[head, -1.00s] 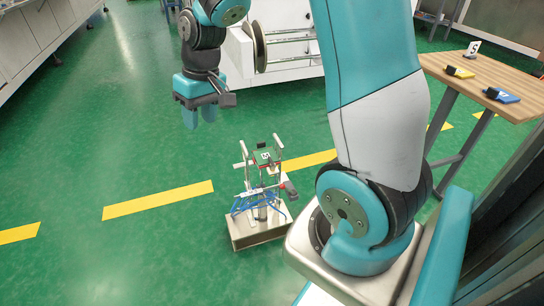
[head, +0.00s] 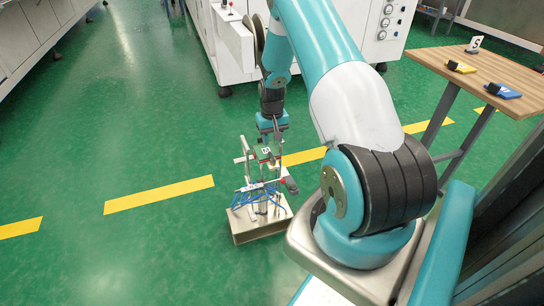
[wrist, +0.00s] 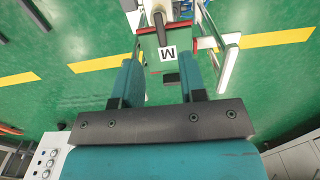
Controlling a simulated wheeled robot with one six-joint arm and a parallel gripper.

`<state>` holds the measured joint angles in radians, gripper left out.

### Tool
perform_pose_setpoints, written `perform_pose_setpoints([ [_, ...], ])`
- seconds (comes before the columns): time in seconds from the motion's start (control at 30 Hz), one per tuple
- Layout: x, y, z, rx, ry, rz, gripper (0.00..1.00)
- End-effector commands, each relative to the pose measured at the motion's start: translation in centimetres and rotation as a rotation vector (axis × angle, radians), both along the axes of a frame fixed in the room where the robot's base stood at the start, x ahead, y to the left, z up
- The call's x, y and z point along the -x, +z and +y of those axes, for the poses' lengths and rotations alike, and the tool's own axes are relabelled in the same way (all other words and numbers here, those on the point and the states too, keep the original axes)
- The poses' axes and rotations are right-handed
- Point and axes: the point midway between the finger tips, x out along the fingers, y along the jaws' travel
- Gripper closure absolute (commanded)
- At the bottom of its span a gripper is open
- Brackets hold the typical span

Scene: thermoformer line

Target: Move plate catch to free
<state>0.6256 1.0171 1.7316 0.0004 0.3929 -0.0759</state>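A fixture (head: 262,225) stands on the floor, with a green plate (head: 262,152) bearing a white marked label at its top. In the wrist view the green plate (wrist: 153,62) lies ahead between my fingers, with a white label (wrist: 168,53) reading M, a dark bar (wrist: 159,27) and a small black piece (wrist: 170,77). I cannot tell which part is the catch or its position. My gripper (wrist: 163,78) is open, its teal fingers apart with nothing held. In the head view my gripper (head: 272,138) is just above the top of the fixture, partly hiding it.
White uprights (wrist: 228,55) of the fixture rise beside the plate, close to my right finger. Blue hoses (head: 257,194) hang lower on it. A wooden table (head: 478,68) stands at right, and a white machine (head: 345,38) behind. Green floor is open at left.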

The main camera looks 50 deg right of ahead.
Motion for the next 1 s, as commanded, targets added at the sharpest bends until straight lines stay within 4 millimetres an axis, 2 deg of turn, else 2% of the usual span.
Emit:
perform_pose_setpoints([
  [0.03,0.1,-1.5,0.1,-0.003,0.000,0.003,0.62],
  [0.1,0.1,-3.0,0.1,-0.002,0.000,0.002,0.62],
  [0.33,0.0,-6.7,0.0,-0.002,0.000,0.001,0.62],
  [0.5,0.0,-7.8,0.0,0.000,0.000,0.000,0.62],
  [0.8,0.0,-7.9,0.0,0.000,0.000,0.000,0.62],
  [0.97,0.0,-7.9,0.0,0.000,0.000,0.000,0.98],
  [1.0,0.0,-7.9,0.0,0.000,0.000,0.000,1.00],
])
